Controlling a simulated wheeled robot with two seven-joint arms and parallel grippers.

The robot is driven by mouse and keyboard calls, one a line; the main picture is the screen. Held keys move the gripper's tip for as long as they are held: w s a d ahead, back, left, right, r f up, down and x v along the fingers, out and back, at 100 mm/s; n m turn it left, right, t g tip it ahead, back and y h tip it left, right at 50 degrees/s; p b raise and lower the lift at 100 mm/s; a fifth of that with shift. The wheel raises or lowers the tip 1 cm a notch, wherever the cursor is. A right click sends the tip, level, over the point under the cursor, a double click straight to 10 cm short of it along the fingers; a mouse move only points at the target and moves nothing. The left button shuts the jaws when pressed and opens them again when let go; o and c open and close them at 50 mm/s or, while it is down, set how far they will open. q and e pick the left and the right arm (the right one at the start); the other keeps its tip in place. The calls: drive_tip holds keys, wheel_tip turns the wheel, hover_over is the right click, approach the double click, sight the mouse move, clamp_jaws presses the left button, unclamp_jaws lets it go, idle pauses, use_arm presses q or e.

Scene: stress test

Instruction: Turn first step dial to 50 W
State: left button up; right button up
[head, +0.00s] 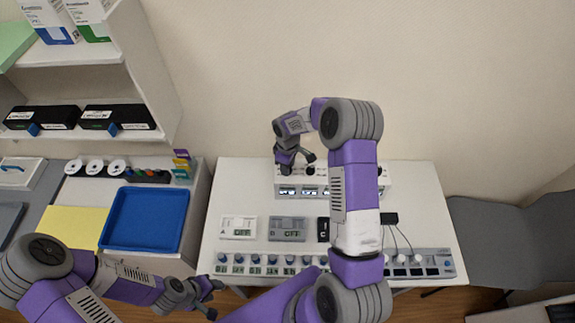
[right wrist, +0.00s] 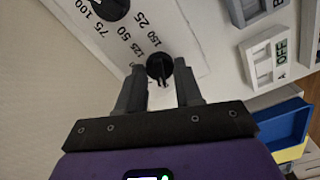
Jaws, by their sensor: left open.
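A white device (head: 375,182) with a row of dark dials and small lit displays stands at the back of the white table. In the right wrist view, a black dial (right wrist: 160,66) sits between my right gripper's fingertips (right wrist: 160,80), with 125 and 150 printed beside it. A larger black dial (right wrist: 110,7) with 25, 50, 75 and 100 around it is at the top edge, outside the fingers. Whether the fingers press on the smaller dial is unclear. In the head view, my right gripper (head: 297,163) is at the device's left end. My left gripper (head: 214,297) is open and empty near the table's front left.
Switch boxes marked OFF, a white one (head: 239,227) and a grey one (head: 287,229), lie mid-table. A row of small knobs (head: 255,260) runs along the front. A blue tray (head: 147,219) is on the left counter. My right arm hides part of the table.

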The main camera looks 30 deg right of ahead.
drive_tip(key=o, duration=0.5)
drive_tip(key=shift+c, duration=0.2)
wheel_tip(320, 180, up, 8)
drive_tip(key=shift+f, duration=0.15)
drive_tip(key=shift+s, duration=0.1)
idle(0.3)
